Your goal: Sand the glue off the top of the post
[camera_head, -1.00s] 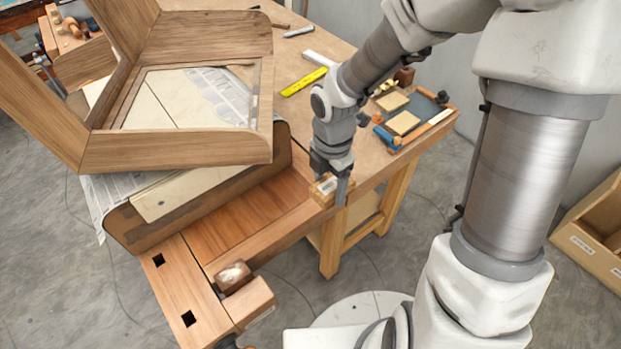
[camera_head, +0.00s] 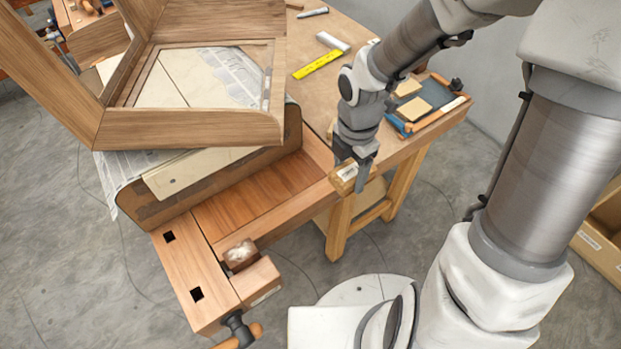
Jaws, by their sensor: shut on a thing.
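The post (camera_head: 239,262) is a short dark wooden block standing at the vise at the bench's near end. Its top carries a pale, whitish patch of glue (camera_head: 241,252). My gripper (camera_head: 352,173) is to the right of the post and apart from it, by the bench's right edge. It is shut on a small light wooden block (camera_head: 345,174) with a pale patch on its upper face, which looks like a sanding block. The underside of this block is hidden.
The vise jaw (camera_head: 257,283) with its handle (camera_head: 242,337) sticks out at the near end. A large bent wooden frame (camera_head: 185,134) overhangs the bench at left. A yellow ruler (camera_head: 318,64) and a blue tray (camera_head: 431,98) lie at the back. Bare bench top (camera_head: 262,193) lies between post and gripper.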

